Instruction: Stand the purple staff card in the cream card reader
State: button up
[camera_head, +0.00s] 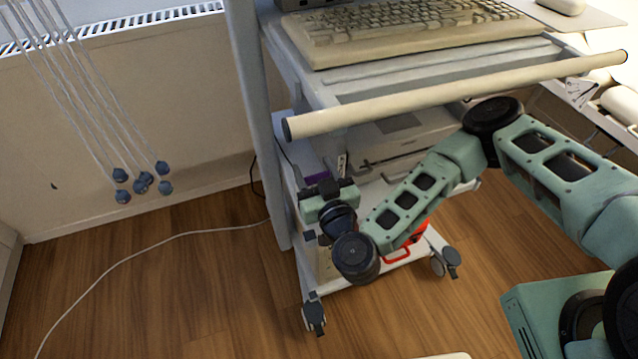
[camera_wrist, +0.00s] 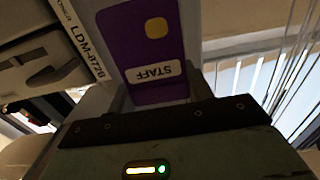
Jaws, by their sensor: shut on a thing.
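The purple staff card (camera_wrist: 145,75) fills the upper middle of the wrist view, with a yellow square and an upside-down white STAFF label. My gripper (camera_wrist: 160,103) is shut on its near end. In the head view the card (camera_head: 319,177) is a small purple patch just beyond my gripper (camera_head: 327,188), at the left side of the cart's middle shelf. The card seems held clear in front of the jaws. I cannot make out the cream card reader for certain in either view; my gripper and arm hide part of the shelf.
The white cart's handle bar (camera_head: 450,93) crosses above my arm, below a cream keyboard (camera_head: 400,28). A printer-like machine (camera_head: 408,140) sits on the shelf behind. A cart post (camera_head: 256,110) stands left. Cords with blue ends (camera_head: 142,182) hang farther left. A white cable (camera_head: 150,246) crosses the floor.

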jog(key=shift+b+x, duration=0.7)
jog(key=shift+x, duration=1.1)
jog(key=shift+f, duration=0.45)
jog(key=shift+s+p, duration=0.1)
jog(key=shift+p, duration=1)
jog(key=shift+f+b, duration=0.35)
jog(key=shift+f, duration=1.2)
jog(key=o, duration=0.9)
jog(key=shift+c, duration=0.2)
